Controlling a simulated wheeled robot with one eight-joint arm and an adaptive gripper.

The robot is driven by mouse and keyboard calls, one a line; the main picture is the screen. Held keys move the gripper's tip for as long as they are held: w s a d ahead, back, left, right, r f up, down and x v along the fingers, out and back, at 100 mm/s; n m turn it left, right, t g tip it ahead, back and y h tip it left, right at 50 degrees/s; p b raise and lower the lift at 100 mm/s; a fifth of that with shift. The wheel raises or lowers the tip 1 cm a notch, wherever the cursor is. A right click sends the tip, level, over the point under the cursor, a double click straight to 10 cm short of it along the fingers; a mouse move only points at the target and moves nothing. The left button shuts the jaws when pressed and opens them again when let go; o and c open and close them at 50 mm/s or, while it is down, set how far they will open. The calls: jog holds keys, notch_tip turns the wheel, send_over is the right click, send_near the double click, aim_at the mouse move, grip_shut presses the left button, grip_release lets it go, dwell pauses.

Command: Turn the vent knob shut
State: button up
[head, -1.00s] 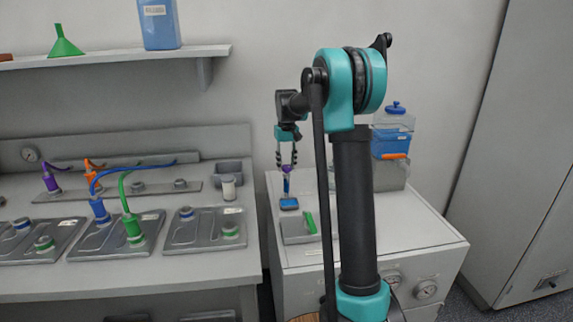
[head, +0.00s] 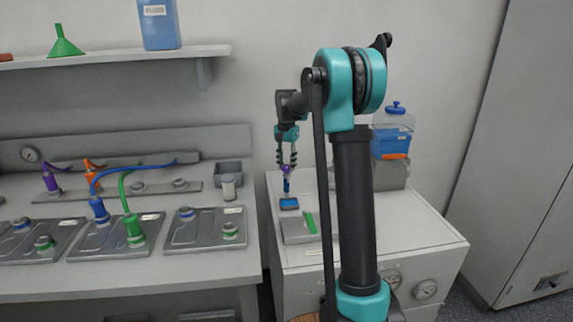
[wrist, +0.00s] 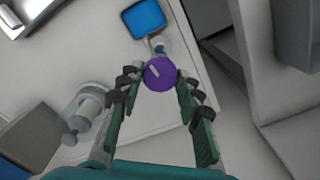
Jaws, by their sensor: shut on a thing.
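A round purple knob (wrist: 160,74) with a pale line on its top sits between my fingertips in the wrist view. In the head view the knob (head: 287,169) shows small, above a blue stem over the white cabinet. My gripper (wrist: 162,77) is shut on the knob, one finger on each side, and points down at it in the head view (head: 287,165). The fingers hide parts of the knob's sides. The pale line points towards the upper left of the wrist view.
A blue square piece (head: 289,203) lies close in front of the knob. A grey tray with a green item (head: 310,222) is nearer. A blue bottle (head: 390,143) stands at the back right. A pale cylindrical fitting (wrist: 85,108) is beside my fingers. Benches with coloured cables are left.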

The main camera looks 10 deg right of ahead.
aim_at(287, 167)
jog(key=shift+m, duration=0.6)
jog(key=o, duration=1.2)
jog(key=shift+c, duration=0.2)
jog(key=shift+r, duration=0.1)
notch_tip(287, 167, up, 12)
